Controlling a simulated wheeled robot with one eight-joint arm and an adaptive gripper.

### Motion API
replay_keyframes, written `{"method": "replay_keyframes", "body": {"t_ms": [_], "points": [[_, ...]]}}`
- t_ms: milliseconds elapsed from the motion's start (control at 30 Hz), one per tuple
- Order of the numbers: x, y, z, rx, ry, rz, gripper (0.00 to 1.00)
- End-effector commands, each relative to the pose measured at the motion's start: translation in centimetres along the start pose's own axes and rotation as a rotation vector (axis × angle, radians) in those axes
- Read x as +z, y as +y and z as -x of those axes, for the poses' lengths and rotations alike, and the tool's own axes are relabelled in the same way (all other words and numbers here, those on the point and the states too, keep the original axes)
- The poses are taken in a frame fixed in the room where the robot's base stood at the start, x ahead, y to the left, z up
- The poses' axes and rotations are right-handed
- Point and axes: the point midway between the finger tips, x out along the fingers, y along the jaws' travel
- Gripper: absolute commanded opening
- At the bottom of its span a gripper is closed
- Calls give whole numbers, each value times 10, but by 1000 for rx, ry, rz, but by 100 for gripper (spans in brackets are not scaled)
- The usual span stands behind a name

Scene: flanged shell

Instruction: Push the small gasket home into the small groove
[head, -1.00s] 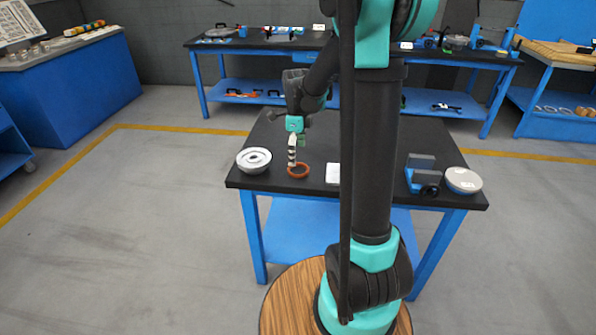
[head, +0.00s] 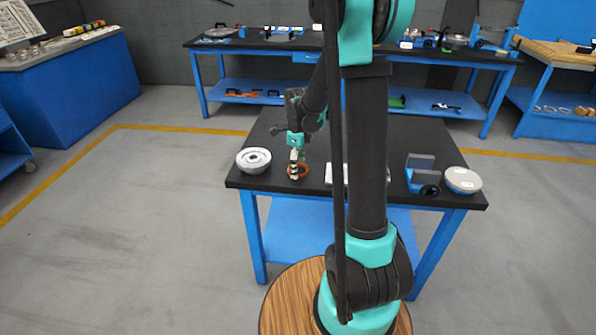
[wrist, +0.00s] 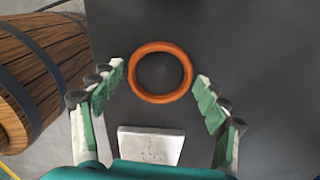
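An orange ring-shaped gasket (wrist: 133,75) lies flat on the dark table top. It also shows in the head view (head: 307,171), partly hidden by my gripper (head: 297,170). In the wrist view my gripper (wrist: 160,82) is open, one finger on each side of the ring, with gaps between. Nothing is held. The ring's height relative to the fingertips is hard to tell. The round pale flanged shell (head: 253,160) sits at the table's left front corner, left of my gripper. Its grooves are too small to make out. I see only one orange ring on this table.
A white block or plate (wrist: 150,146) lies near the ring, partly behind my arm in the head view. A blue and grey vise-like fixture (head: 421,175) and a round grey-topped part (head: 463,180) stand at the table's right. The table behind my gripper is clear.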

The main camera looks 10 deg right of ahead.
Motion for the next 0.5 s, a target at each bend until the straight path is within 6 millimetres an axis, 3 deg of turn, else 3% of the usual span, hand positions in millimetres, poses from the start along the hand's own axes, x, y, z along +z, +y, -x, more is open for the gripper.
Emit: {"method": "replay_keyframes", "body": {"t_ms": [33, 300, 500], "points": [[0, 0, 0, 0, 0, 0, 64], [0, 0, 0, 0, 0, 0, 31], [0, 0, 0, 0, 0, 0, 31]]}}
